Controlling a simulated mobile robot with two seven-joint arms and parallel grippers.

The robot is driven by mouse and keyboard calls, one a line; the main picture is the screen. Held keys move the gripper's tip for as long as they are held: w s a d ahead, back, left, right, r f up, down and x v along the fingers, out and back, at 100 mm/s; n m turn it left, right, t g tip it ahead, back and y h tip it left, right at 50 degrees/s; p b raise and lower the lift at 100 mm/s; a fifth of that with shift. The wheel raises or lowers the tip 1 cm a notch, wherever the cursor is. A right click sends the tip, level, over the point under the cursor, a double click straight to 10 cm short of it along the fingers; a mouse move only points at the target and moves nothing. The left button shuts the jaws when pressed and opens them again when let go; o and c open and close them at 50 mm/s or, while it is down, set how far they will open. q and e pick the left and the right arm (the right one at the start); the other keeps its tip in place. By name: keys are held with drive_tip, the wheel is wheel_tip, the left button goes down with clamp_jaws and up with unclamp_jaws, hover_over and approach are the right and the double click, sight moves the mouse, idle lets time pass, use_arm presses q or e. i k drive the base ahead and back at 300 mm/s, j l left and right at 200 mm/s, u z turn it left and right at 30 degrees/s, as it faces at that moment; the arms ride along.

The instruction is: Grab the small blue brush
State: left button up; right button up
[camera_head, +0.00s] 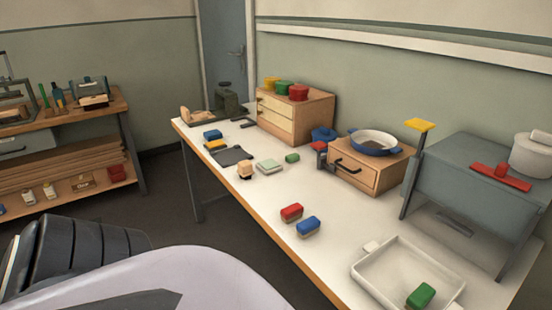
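A small blue-topped brush (308,226) with a pale lower part lies on the white table (255,222), near its front edge. A red-topped brush (291,212) of like shape lies just to its left and slightly farther back. Another small blue block-like item (212,134) sits at the far left end of the table; I cannot tell whether it is a brush. Neither of my grippers shows in the head view.
A white tray (373,284) holding a green brush (421,296) stands at the right. Behind are a wooden drawer box (360,177) bearing a blue pan (374,143) and a grey raised stand (455,175).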

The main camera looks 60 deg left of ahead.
sight(306, 229)
drive_tip(key=u, duration=1.5)
